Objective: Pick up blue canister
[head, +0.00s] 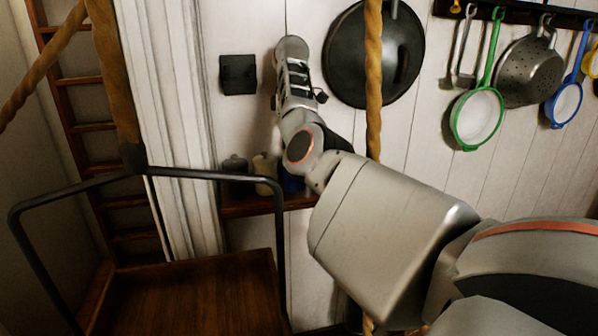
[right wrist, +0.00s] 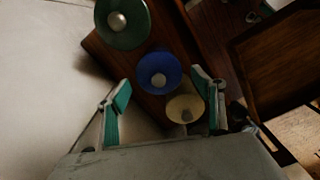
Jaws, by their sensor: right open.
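The blue canister (right wrist: 159,83) has a round blue lid with a pale knob. In the right wrist view it is seen from above, between the fingertips of my right gripper (right wrist: 160,86). The gripper is open and empty, with one teal-padded finger on each side. Whether the fingers are level with the canister or above it I cannot tell. In the head view a little of the blue canister (head: 292,183) shows on the shelf, mostly hidden by my right arm. The right fingers are not clear there. My left gripper is not in view.
A green-lidded canister (right wrist: 122,24) and a cream-lidded one (right wrist: 185,106) flank the blue one closely on the wooden shelf (head: 262,207). A dark canister (head: 235,165) stands at the shelf's left. A rope (head: 373,80) hangs beside my arm; a black rail (head: 210,175) stands in front.

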